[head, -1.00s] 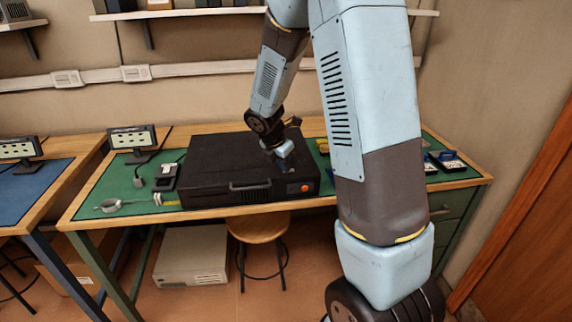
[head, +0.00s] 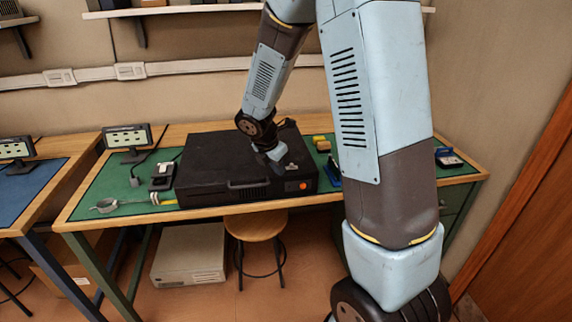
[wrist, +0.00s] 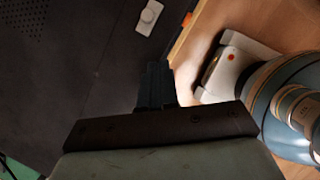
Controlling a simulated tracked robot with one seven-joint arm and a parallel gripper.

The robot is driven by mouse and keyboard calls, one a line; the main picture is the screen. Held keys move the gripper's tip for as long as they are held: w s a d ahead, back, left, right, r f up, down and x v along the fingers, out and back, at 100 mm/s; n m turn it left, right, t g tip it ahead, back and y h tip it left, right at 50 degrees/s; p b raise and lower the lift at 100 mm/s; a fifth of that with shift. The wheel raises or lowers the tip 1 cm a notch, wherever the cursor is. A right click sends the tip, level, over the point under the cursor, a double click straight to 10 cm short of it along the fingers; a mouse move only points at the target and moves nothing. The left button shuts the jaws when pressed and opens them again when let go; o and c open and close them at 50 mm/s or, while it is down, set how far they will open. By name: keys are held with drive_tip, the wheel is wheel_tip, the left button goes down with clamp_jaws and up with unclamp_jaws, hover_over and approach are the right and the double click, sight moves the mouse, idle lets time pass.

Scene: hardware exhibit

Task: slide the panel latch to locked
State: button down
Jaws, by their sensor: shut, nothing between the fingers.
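The black equipment case (head: 215,160) lies flat on the workbench, with a handle and an orange button on its front. In the wrist view, a small pale slide piece with a round knob, which looks like the panel latch (wrist: 149,17), sits on the case's dark top (wrist: 75,60). A pale spot near the case's front right in the head view may be the same latch (head: 292,167). My gripper (head: 277,156) is over the right part of the top. Its dark fingers (wrist: 156,85) are shut and empty, apart from the latch in the picture. Contact with the top cannot be told.
The green-matted bench (head: 95,190) also holds a small display (head: 130,138) and a roll of tape or clamp (head: 105,205) at left. Yellow and blue items (head: 320,143) stand right of the case. A stool (head: 255,225) stands below the front edge.

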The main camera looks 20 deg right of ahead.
drive_tip(key=v, duration=0.9)
drive_tip(key=shift+r, duration=0.4)
drive_tip(key=s+d+r+m+t+y, duration=0.1)
drive_tip(key=s+d+r+m+y, duration=0.1)
drive_tip(key=s+r+m, duration=0.5)
drive_tip(key=s+d+r+m+t+y, duration=0.1)
drive_tip(key=s+r+m, duration=0.6)
drive_tip(key=s+m, duration=1)
drive_tip(key=shift+s+d+r+t+y, duration=0.2)
drive_tip(key=shift+d+r+t+y, duration=0.2)
drive_tip(key=shift+d+t, duration=0.55)
drive_tip(key=shift+d+g, duration=0.2)
drive_tip(key=shift+g, duration=0.05)
